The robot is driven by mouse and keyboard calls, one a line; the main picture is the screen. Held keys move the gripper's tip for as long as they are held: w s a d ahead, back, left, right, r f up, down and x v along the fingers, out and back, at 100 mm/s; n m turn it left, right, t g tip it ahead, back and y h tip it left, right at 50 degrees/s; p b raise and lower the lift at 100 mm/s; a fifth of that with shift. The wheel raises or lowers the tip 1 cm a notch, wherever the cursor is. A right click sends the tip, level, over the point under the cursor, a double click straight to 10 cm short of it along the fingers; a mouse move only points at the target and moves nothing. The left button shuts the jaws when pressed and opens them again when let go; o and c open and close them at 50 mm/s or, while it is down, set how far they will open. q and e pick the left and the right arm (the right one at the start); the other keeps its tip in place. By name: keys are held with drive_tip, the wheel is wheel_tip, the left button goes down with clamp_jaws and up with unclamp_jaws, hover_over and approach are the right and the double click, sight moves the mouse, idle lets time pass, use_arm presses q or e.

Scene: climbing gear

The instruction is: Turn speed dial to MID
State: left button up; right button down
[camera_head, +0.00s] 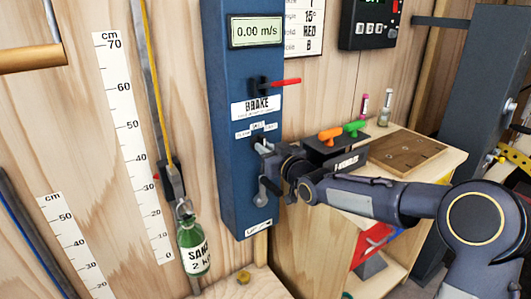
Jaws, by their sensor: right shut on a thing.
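The blue control column (224,95) stands against the plywood wall with a display reading 0.00 m/s. Below the BRAKE label is a small scale plate (256,129), too small to read surely. The speed dial (257,139) sits just under this plate, mostly hidden by my right gripper. My right gripper (261,147) reaches in from the right and is shut on the dial. Which mark the dial points to cannot be told. My left gripper is not in view.
A brake lever with a red handle (285,82) sticks out above the dial. A wooden cabinet with orange and green handled tools (354,128) stands at right. A green SAND bottle (193,247) hangs at left.

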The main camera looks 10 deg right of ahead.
idle(0.3)
drive_tip(key=c, duration=1.5)
unclamp_jaws()
drive_tip(key=shift+o, duration=0.2)
drive_tip(key=shift+s, duration=0.1)
drive_tip(key=v, duration=0.7)
drive_tip(key=shift+s+d, duration=0.15)
drive_tip(key=shift+s, duration=0.1)
